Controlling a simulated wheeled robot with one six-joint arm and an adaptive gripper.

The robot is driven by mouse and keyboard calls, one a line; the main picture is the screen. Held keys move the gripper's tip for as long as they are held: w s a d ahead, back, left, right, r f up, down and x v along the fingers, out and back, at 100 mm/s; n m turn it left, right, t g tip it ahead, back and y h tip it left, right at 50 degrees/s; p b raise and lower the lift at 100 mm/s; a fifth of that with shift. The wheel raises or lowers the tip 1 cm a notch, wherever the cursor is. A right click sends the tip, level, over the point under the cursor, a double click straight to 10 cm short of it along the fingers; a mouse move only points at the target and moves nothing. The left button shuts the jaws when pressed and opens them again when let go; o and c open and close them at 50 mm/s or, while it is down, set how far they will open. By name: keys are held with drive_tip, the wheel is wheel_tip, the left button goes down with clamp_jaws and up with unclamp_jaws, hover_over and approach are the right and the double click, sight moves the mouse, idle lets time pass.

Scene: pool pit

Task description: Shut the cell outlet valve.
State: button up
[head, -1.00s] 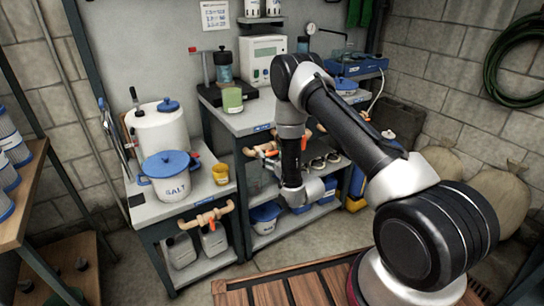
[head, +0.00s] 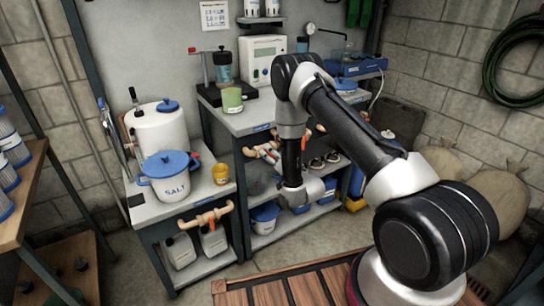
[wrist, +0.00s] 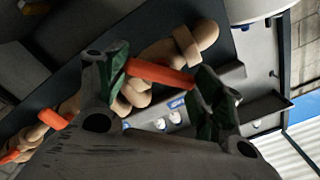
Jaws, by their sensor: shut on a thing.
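In the wrist view, my gripper (wrist: 158,90) has its two fingers on either side of an orange valve handle (wrist: 160,75), gripping it. The handle sits by a beige pipe (wrist: 185,47). A second orange handle (wrist: 53,119) is further left on the piping. In the head view, beige piping with orange handles (head: 265,152) runs along the front of the back bench, just left of my forearm. No readable label shows which valve is the cell outlet.
The left bench carries a blue-lidded salt pot (head: 168,180), a white tank (head: 158,130) and a yellow cup (head: 220,174). Another beige pipe (head: 205,216) crosses its front. A slatted wooden platform (head: 290,290) lies on the floor. Sacks (head: 495,195) stand at right.

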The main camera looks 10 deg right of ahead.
drive_tip(key=shift+d+f+m, duration=0.1)
drive_tip(key=shift+m, duration=4.1)
drive_tip(key=o, duration=1)
drive_tip(key=v, duration=0.7)
drive_tip(key=shift+s, duration=0.2)
